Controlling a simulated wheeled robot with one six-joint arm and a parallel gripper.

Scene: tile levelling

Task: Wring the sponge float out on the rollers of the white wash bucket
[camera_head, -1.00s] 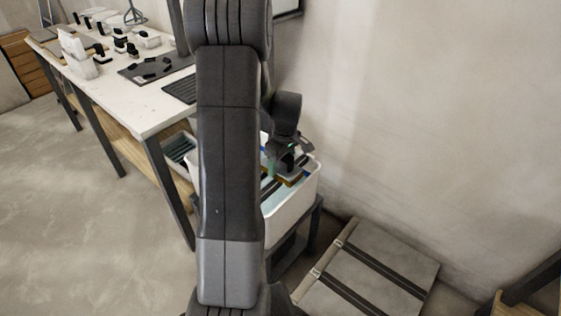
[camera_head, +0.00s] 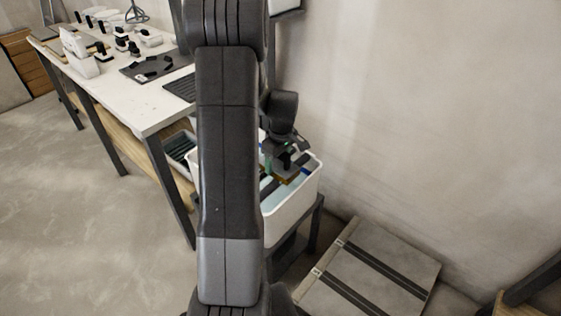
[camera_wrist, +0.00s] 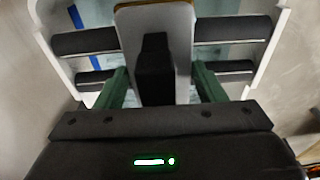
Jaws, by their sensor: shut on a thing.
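The white wash bucket (camera_head: 291,208) stands on a dark low stand, with bluish water in it and dark rollers across its top. In the wrist view, dark rollers (camera_wrist: 233,29) span the white bucket rim (camera_wrist: 272,62). The sponge float shows there as a grey plate (camera_wrist: 183,20) with a black handle (camera_wrist: 154,62) and a thin yellowish edge. My gripper (camera_wrist: 155,90) is shut on the black handle, its green fingers on both sides. The float is over the rollers; I cannot tell if its sponge touches them. In the head view my arm hides the bucket's left part.
A white-topped table (camera_head: 141,113) with several small tools stands at the left. A grey bin (camera_head: 180,148) sits under it. A large tile panel (camera_head: 375,265) with dark strips lies at the lower right. The wall is close on the right.

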